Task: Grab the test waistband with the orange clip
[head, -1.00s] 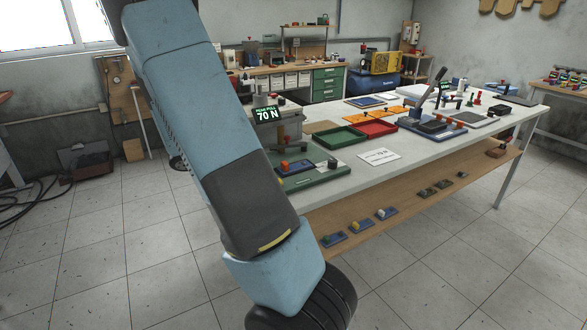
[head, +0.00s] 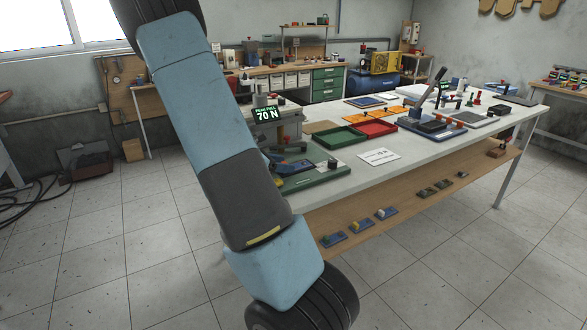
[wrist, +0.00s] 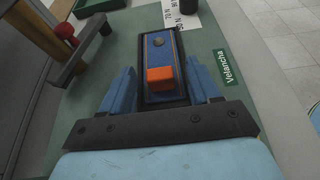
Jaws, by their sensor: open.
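In the wrist view, my gripper (wrist: 159,68) is open, with one blue finger on each side of a narrow blue piece. An orange block (wrist: 160,78), which looks like the orange clip, sits on this blue piece (wrist: 158,50) between the fingers. Gaps show between the fingers and the piece's dark edges. The piece lies on a green board (wrist: 222,110) with a "Velancha" label; the board also shows in the head view (head: 318,178). I cannot make out a separate waistband. The gripper's end is small and partly hidden behind my arm in the head view.
Green (head: 341,138) and red (head: 376,129) trays and a white card (head: 379,156) lie farther right on the table.

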